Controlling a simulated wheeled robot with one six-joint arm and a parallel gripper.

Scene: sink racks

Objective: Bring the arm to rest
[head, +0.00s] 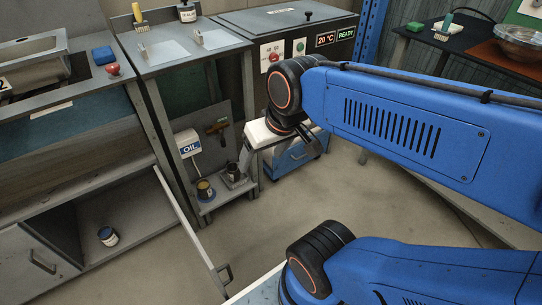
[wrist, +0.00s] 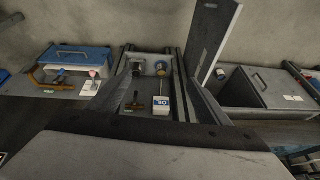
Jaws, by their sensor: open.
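My arm is blue with black joints and reaches in from the right of the head view.
An open cabinet door (head: 190,230) juts out at the lower left. The floor (head: 350,195) in the middle is clear.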

